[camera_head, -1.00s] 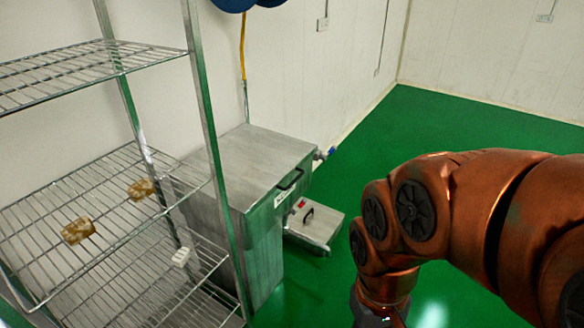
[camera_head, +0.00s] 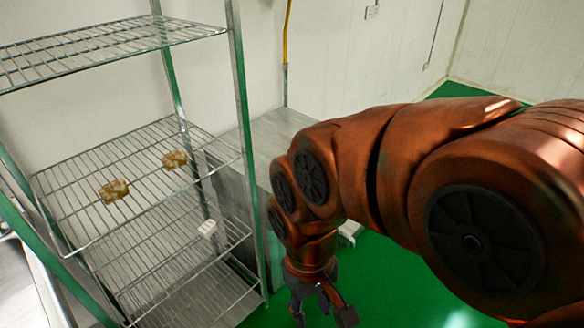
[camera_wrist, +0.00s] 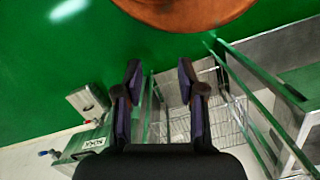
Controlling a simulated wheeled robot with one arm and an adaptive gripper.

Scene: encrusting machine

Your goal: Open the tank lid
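The grey metal tank (camera_head: 272,134) stands behind the wire shelf in the head view. Its flat lid looks shut, and my arm hides its right part and handle. In the wrist view, what looks like the tank's front with a white label (camera_wrist: 95,143) shows at lower left. My gripper (camera_head: 322,312) hangs in front of the shelf and tank, over the green floor. In the wrist view its two fingers (camera_wrist: 159,80) are apart with nothing between them, so it is open and clear of the tank.
A wire shelf (camera_head: 135,190) with two brown pieces (camera_head: 114,190) and a small white block (camera_head: 207,228) stands left of the tank. A small metal box (camera_wrist: 86,100) sits on the floor by the tank. Green floor (camera_head: 395,280) is clear at right.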

